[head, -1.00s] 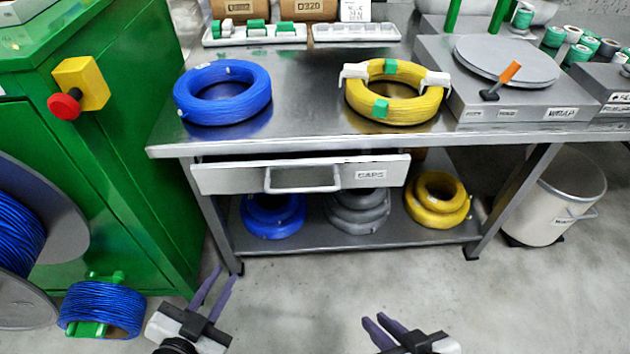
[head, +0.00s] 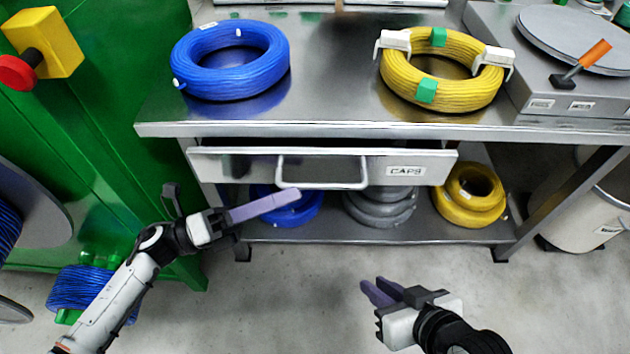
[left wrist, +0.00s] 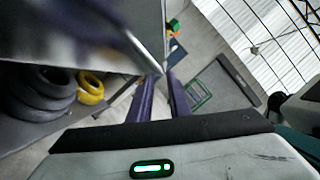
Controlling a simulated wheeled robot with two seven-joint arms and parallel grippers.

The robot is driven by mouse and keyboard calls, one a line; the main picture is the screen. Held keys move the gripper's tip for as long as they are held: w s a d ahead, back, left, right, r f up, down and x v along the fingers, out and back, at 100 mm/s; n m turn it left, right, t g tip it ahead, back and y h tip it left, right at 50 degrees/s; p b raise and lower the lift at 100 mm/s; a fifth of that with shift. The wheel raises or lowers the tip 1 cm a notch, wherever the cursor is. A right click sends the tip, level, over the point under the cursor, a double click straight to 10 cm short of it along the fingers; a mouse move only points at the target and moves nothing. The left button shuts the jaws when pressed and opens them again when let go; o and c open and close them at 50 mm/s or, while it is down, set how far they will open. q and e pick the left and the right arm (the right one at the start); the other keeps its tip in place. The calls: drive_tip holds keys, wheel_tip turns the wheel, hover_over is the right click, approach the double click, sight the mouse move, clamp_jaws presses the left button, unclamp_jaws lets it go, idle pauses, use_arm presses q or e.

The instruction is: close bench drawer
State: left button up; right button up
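The bench drawer (head: 235,168), a metal front labelled CAPS, sits under the bench top and stands out a little, with a dark gap above it. Its bar handle (head: 322,186) is left of the label. My left gripper (head: 296,194) points at the handle's lower left corner; I cannot tell if it touches. In the left wrist view its two purple fingers (left wrist: 160,76) are slightly apart with nothing between them, and a blurred grey bar, likely the handle (left wrist: 147,52), is close to the tips. My right gripper (head: 370,288) is open and empty, low in front of the bench.
A blue coil (head: 230,82) and a yellow coil (head: 440,98) in white clips lie on the bench top (head: 335,98). Blue, grey and yellow coils sit on the lower shelf (head: 330,232). A green cabinet (head: 100,130) stands at left. The floor between my arms is clear.

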sight(314, 185)
use_arm(q)
drive_tip(key=x, duration=0.6)
clamp_jaws()
drive_tip(key=shift+w, duration=0.15)
